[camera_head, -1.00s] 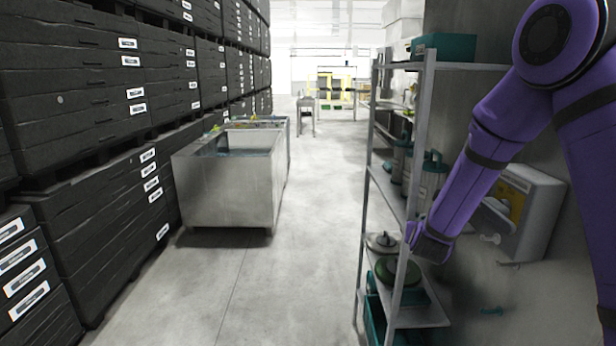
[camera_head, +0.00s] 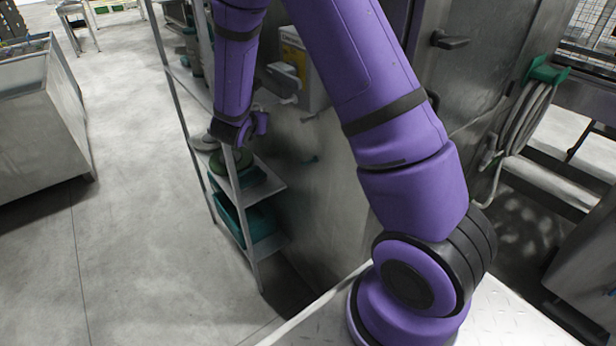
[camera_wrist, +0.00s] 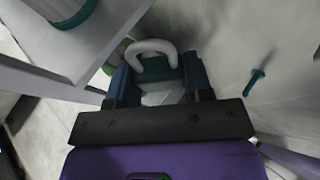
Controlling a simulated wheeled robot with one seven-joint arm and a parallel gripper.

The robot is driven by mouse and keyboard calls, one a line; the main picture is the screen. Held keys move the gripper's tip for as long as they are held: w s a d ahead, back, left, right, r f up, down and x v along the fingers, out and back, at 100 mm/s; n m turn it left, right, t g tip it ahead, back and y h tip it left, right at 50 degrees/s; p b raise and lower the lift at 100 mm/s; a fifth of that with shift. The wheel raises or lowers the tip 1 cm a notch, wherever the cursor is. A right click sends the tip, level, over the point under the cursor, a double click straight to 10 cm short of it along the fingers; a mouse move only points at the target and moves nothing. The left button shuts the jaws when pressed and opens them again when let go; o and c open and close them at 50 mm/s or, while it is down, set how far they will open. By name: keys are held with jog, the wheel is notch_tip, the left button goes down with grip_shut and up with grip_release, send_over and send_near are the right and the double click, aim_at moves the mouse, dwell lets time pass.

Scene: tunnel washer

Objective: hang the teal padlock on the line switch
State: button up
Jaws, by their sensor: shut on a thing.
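In the wrist view my gripper (camera_wrist: 160,66) is shut on the teal padlock (camera_wrist: 157,72), whose pale U-shaped shackle points away from the wrist. In the head view my wrist hangs beside the metal shelf, and the jaws and padlock cannot be made out. A pale box with a yellow label (camera_head: 294,54) on the metal wall, right of the shelf and partly behind my arm, looks like the line switch. The padlock is apart from it as far as I can see. The box is not recognisable in the wrist view.
The metal shelf (camera_head: 238,205) holds green and teal items close to my wrist. A green holder with a coiled hose (camera_head: 528,112) hangs at right.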

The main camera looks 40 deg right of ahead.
jog(key=s+d+f+m+g+h, duration=0.2)
jog(key=s+f+m+g+h, duration=0.1)
jog(key=s+m+g, duration=0.5)
jog(key=shift+s+d+f+g+h, duration=0.15)
jog(key=shift+s+d+g+h, duration=0.15)
jog(key=shift+s+g, duration=0.4)
jog(key=shift+s+f, duration=0.1)
